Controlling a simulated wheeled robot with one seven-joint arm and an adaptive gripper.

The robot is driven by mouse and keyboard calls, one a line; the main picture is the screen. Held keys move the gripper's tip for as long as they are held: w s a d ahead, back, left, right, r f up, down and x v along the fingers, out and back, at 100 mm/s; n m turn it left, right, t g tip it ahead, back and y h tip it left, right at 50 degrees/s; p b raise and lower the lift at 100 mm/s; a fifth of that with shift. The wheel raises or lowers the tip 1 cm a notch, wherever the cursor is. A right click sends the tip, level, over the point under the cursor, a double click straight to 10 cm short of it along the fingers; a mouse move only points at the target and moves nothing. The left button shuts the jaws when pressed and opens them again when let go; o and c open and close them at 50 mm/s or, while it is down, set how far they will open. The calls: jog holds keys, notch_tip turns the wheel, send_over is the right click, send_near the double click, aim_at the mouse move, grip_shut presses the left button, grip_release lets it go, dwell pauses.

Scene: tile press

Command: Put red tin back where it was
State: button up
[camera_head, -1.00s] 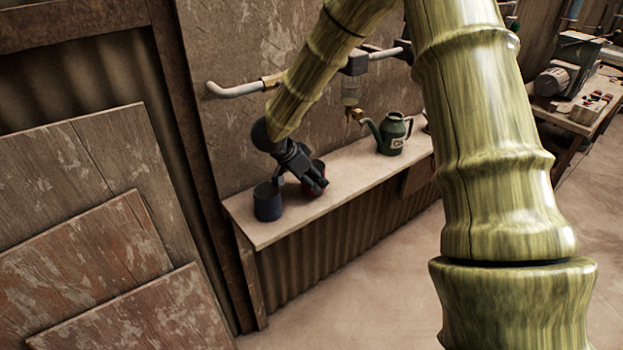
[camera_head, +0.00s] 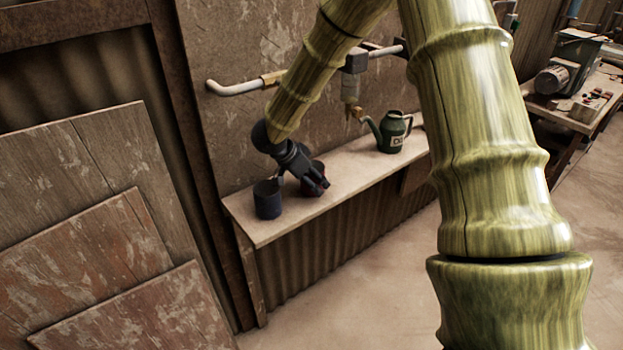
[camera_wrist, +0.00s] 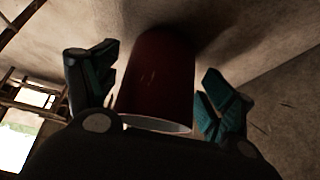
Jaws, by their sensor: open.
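The red tin (camera_wrist: 158,75) stands between the two open fingers of my gripper (camera_wrist: 157,90) in the wrist view, with a gap visible on either side. In the head view the red tin (camera_head: 320,168) is on the wooden shelf (camera_head: 345,188), mostly hidden behind my gripper (camera_head: 315,184). Its base is hidden there, so I cannot see how it rests.
A dark blue tin (camera_head: 268,202) stands on the shelf just left of my gripper. A green watering can (camera_head: 393,133) stands farther right. A pipe (camera_head: 236,88) and a brass tap (camera_head: 356,112) are above the shelf. Bare shelf lies between the gripper and the can.

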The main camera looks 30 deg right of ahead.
jog(key=v, duration=0.7)
jog(key=shift+r+b, duration=0.35)
jog(key=shift+b, duration=0.05)
jog(key=shift+s, duration=0.1)
